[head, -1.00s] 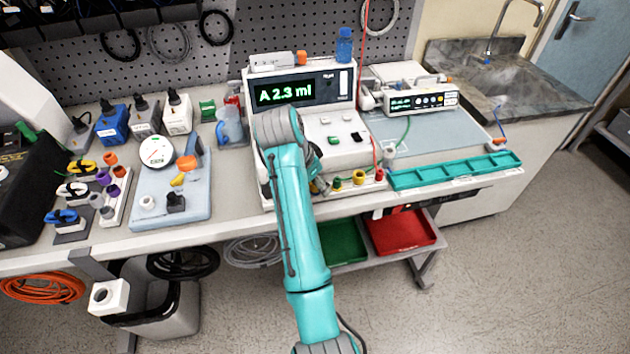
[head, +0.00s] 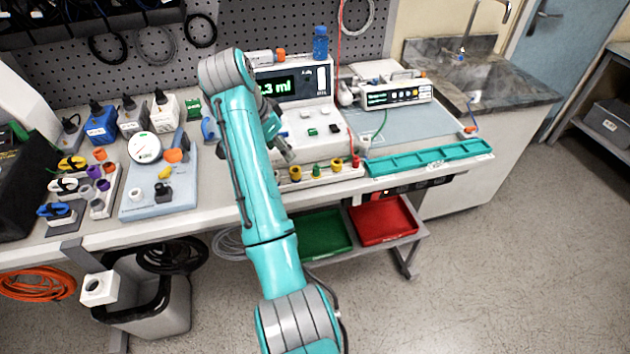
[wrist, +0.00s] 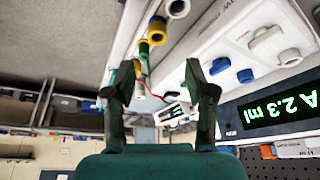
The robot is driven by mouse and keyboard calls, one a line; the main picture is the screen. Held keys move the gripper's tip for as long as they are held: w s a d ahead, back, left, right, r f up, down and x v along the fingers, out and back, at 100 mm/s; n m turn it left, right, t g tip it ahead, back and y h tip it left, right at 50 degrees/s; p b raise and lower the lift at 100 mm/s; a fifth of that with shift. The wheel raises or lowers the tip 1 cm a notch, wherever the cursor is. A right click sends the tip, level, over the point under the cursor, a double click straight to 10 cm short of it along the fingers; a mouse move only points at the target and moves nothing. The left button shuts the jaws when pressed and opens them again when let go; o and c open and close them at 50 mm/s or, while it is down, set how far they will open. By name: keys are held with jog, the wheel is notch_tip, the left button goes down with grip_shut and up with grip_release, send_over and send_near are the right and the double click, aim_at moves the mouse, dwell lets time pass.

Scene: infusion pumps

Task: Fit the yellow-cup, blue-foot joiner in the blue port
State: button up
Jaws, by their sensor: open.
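My gripper (wrist: 158,65) is open and empty in the wrist view, its two dark fingers spread apart. In the head view its end (head: 286,155) hangs in front of the large white pump (head: 305,128). A row of ports runs along the pump's front: a yellow one (head: 295,173), a green one (head: 317,170), another yellow one (head: 336,165) and a red one (head: 356,161).
The pale blue board (head: 185,206) also carries a dial gauge (head: 144,147) and small parts. A white rack (head: 106,203) of coloured cups stands left of it. A teal tray (head: 430,158) lies at right. Red tubing (head: 341,60) hangs above the pump.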

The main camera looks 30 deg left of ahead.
jog(key=w+d+f+m+t+h, duration=0.2)
jog(key=w+d+f+m, duration=0.2)
jog(key=d+f, duration=0.5)
jog(key=w+d+f+m+t+h, duration=0.25)
jog(key=w+d+f, duration=0.2)
jog(key=d, duration=0.95)
jog(key=s+d+f+m+t+h, duration=0.2)
jog(key=s+d+h, duration=0.1)
jog(key=d, duration=0.9)
jog(key=s+d+f+m+t+h, duration=0.2)
jog(key=s+d+f+m+h, duration=0.1)
jog(key=d, duration=0.8)
jog(key=s+d+r+n+t+y, duration=0.1)
jog(key=s+d+r+n+t, duration=0.2)
jog(key=s+d, duration=0.45)
jog(key=s+d+n+t+y, duration=0.2)
jog(key=s+d+t, duration=0.2)
jog(key=s, duration=0.6)
jog(key=s+a+n+g+y, duration=0.1)
jog(key=s+n+g+y, duration=0.4)
jog(key=s, duration=2)
jog(key=n+y, duration=0.3)
jog(key=n, duration=0.1)
jog(key=shift+s+a+r, duration=0.2)
jog(key=shift+s+a, duration=0.05)
jog(key=shift+a, duration=0.1)
